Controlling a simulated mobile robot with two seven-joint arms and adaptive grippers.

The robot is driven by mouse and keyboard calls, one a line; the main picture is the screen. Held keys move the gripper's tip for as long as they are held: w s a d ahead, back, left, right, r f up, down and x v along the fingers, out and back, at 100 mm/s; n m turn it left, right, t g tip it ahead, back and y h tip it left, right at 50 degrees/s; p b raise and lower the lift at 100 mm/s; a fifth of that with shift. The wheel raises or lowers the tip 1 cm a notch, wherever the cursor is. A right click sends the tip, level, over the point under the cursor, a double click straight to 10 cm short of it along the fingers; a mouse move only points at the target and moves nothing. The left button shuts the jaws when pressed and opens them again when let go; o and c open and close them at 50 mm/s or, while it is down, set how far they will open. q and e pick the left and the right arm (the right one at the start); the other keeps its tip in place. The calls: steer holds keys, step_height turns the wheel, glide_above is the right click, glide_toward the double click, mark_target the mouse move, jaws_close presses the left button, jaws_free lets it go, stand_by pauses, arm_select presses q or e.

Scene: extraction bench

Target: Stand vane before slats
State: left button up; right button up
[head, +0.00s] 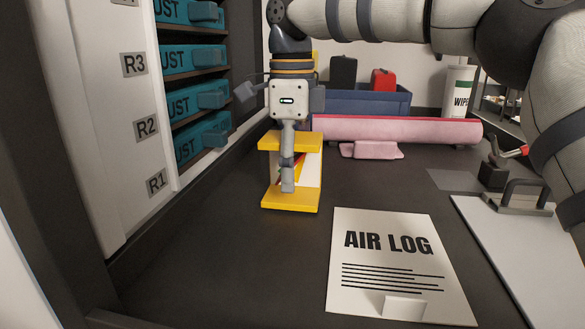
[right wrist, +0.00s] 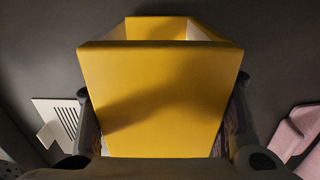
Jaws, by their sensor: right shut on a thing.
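The vane (head: 291,201) is a yellow frame with a flat top and bottom plate and a pale panel; a red piece shows inside it. It stands upright at the left of the dark bench; I cannot tell whether its base touches. My right gripper (head: 288,180) comes down from above and is shut on it, covering part of its middle. In the right wrist view, the vane's yellow plate (right wrist: 160,100) fills the centre between the fingers of my right gripper (right wrist: 162,128). I cannot make out any slats for certain. My left gripper is not in view.
A rack with teal DUST units (head: 195,98) rises at left. Behind are a pink roll (head: 400,129), a folded pink piece (head: 371,150) and a blue crate (head: 365,101). An AIR LOG card (head: 385,285) lies in front. Bare bench lies left of the card.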

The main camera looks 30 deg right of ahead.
steer(key=shift+s+f, duration=0.1)
steer(key=o, duration=1.3)
steer(key=shift+f, duration=0.15)
step_height(320, 180, up, 11)
steer(key=shift+r, duration=0.1)
steer(key=shift+s+r, duration=0.1)
steer(key=shift+r, duration=0.5)
steer(key=shift+f, duration=0.1)
